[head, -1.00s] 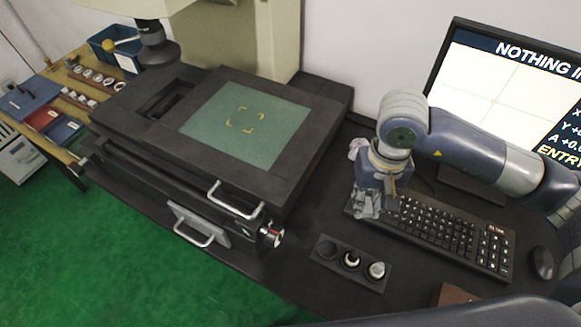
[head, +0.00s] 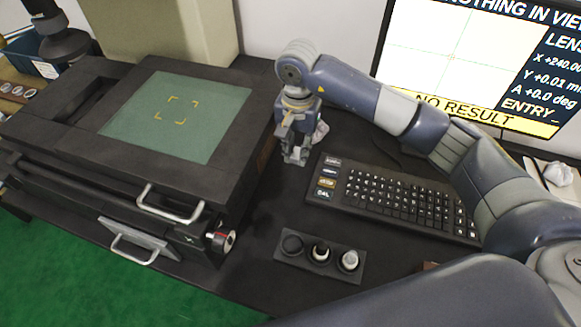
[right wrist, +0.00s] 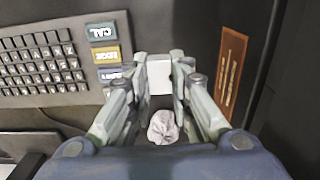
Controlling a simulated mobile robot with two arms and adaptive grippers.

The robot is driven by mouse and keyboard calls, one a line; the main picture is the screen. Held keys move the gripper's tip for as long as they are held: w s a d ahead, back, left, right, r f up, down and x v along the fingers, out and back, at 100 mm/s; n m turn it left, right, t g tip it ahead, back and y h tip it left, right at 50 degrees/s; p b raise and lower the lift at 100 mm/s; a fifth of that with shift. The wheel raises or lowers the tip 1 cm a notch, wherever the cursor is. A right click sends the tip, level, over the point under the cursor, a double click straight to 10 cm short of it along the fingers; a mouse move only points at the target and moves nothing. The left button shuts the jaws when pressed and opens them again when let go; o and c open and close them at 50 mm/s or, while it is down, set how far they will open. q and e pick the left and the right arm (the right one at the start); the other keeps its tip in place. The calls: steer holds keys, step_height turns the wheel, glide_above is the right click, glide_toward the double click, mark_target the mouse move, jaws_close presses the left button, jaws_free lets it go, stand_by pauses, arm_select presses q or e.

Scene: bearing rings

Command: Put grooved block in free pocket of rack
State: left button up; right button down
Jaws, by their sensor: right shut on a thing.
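My right gripper (head: 295,160) is upright just left of the keyboard, beside the measuring machine. In the right wrist view its fingers (right wrist: 160,90) are shut on a small pale block (right wrist: 159,74), which I take for the grooved block; no groove can be made out. In the head view the fingers mostly hide it. The black rack (head: 305,259) lies in front of the keyboard, nearer the camera than the gripper and apart from it. Its left pocket (head: 291,245) is empty. My left gripper is out of view.
The keyboard (head: 400,197) lies right of the gripper, below the monitor (head: 455,60). The machine with its green stage (head: 180,115) and metal handles stands left. A crumpled pale cloth (right wrist: 163,128) lies behind the gripper. Bare dark tabletop (head: 262,215) lies between gripper and rack.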

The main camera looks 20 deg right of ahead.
glide_above(296, 179)
step_height(296, 179, down, 5)
steer(key=shift+w, duration=0.1)
step_height(296, 179, down, 4)
steer(key=shift+r+p, duration=0.15)
steer(key=shift+p, duration=0.25)
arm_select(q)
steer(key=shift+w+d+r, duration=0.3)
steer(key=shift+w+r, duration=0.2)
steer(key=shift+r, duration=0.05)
arm_select(e)
steer(key=shift+f, duration=0.25)
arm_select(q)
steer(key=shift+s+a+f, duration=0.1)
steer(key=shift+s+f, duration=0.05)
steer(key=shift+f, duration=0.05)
arm_select(e)
steer(key=c, duration=1.7)
jaws_free()
steer(key=shift+r, duration=0.1)
